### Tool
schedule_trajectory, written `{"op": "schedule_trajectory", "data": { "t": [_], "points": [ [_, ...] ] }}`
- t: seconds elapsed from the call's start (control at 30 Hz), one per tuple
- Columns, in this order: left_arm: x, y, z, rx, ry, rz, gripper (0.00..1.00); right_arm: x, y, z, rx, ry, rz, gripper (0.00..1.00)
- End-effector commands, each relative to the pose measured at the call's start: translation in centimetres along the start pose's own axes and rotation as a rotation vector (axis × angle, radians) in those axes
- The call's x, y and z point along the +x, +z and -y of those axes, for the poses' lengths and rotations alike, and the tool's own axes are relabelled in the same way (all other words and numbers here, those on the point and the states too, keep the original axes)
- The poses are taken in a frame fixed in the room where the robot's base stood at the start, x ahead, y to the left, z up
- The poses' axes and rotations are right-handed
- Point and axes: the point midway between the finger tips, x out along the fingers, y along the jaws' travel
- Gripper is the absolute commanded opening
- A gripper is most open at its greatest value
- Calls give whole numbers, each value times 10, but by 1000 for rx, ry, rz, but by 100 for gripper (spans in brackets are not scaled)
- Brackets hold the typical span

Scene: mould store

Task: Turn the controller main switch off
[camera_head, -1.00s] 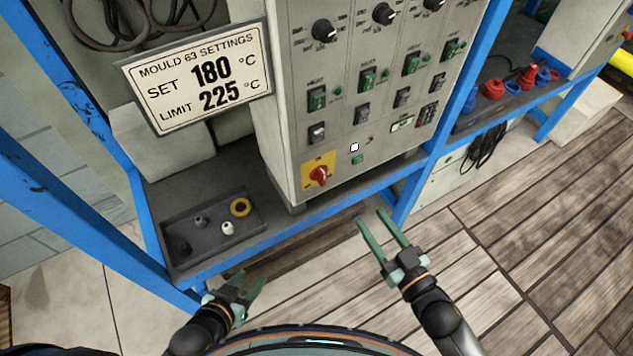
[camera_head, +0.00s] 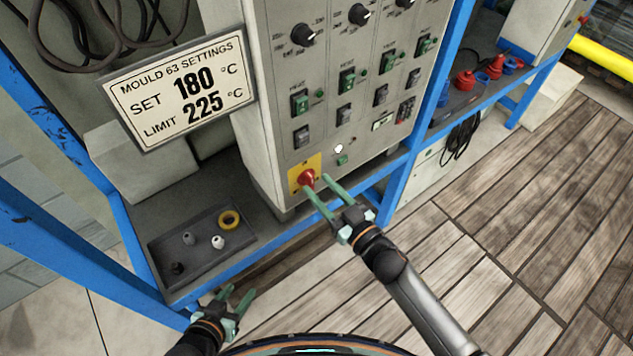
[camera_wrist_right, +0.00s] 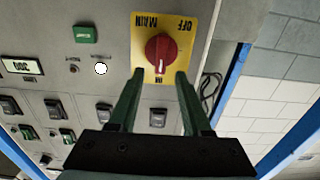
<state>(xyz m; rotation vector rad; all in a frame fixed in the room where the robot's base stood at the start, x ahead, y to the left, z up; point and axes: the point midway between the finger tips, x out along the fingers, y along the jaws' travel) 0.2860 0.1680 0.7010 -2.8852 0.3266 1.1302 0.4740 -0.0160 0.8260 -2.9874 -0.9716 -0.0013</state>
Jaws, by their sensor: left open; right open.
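The main switch is a red rotary knob (camera_head: 307,178) on a yellow plate (camera_head: 294,182) at the lower left corner of the grey controller panel (camera_head: 285,75). In the right wrist view the knob (camera_wrist_right: 161,52) is near the top centre, and the yellow plate (camera_wrist_right: 205,12) shows MAIN, OFF and ON lettering upside down. My right gripper (camera_head: 316,186) is open in front of the knob. In the right wrist view its fingertips (camera_wrist_right: 160,74) lie just below the knob, one towards each side; contact cannot be told. My left gripper (camera_head: 239,291) is open and empty below the shelf.
A settings sign (camera_head: 182,88) hangs left of the panel. Blue rack posts (camera_head: 436,110) flank the panel. Other switches and dials sit above the knob. The floor at right is clear.

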Motion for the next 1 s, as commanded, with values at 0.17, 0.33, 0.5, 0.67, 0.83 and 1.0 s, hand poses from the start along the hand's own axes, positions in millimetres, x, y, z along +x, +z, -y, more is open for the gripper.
{"op": "schedule_trajectory", "data": {
  "t": [0.17,0.33,0.5,0.67,0.83,1.0],
  "points": [
    [1,1,0,-1,0,0,50,17,0,0,0,0,0,49],
    [1,1,0,-1,0,0,50,21,1,0,0,0,2,49],
    [1,1,0,-2,0,0,50,21,1,0,0,0,1,49],
    [1,1,0,-2,0,0,50,21,1,0,0,0,1,31],
    [1,1,0,-2,0,0,50,20,1,0,0,0,1,12],
    [1,1,0,-2,0,0,50,20,1,0,0,0,1,0]
  ]
}}
